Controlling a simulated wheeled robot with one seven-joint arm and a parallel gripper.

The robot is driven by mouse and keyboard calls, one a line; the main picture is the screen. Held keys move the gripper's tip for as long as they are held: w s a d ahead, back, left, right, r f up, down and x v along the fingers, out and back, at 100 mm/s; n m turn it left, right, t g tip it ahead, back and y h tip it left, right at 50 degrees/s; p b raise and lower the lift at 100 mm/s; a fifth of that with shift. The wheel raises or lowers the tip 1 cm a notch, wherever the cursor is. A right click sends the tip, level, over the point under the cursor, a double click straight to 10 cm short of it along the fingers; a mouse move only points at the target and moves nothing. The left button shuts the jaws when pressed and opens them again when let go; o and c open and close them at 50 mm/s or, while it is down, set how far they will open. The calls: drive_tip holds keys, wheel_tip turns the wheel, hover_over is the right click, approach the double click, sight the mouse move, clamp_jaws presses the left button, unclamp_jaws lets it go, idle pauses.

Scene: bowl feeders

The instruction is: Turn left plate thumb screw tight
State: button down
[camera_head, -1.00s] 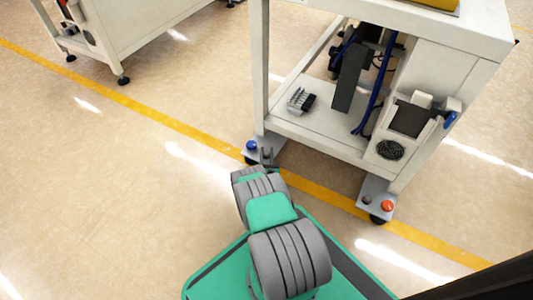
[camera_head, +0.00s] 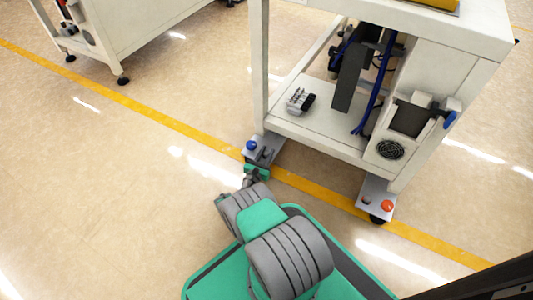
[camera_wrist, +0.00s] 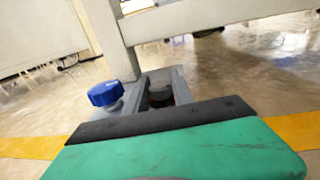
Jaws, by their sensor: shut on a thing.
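The left plate (camera_head: 270,143) is a light grey foot plate at the machine frame's left leg, low over the floor. A blue knob (camera_head: 251,145) stands on its left side and shows large in the wrist view (camera_wrist: 105,93). The dark left plate thumb screw (camera_wrist: 160,97) is beside the blue knob, to its right. My gripper (camera_wrist: 160,90) is at the plate, its grey jaws shut on the dark thumb screw. The black and green gripper body hides the lower part of the grip. In the head view my gripper (camera_head: 261,161) is small and its jaws are hard to make out.
The right plate (camera_head: 376,190) carries an orange knob (camera_head: 387,205) and a dark one. The machine's lower shelf (camera_head: 320,128) is just above and behind the left plate. A yellow floor line (camera_head: 190,130) passes by the plates. The floor to the left is clear.

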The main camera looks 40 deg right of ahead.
idle(0.3)
drive_tip(key=c, duration=1.1)
unclamp_jaws()
drive_tip(key=p+v, duration=0.1)
drive_tip(key=v, duration=0.7)
drive_tip(key=shift+d, duration=0.1)
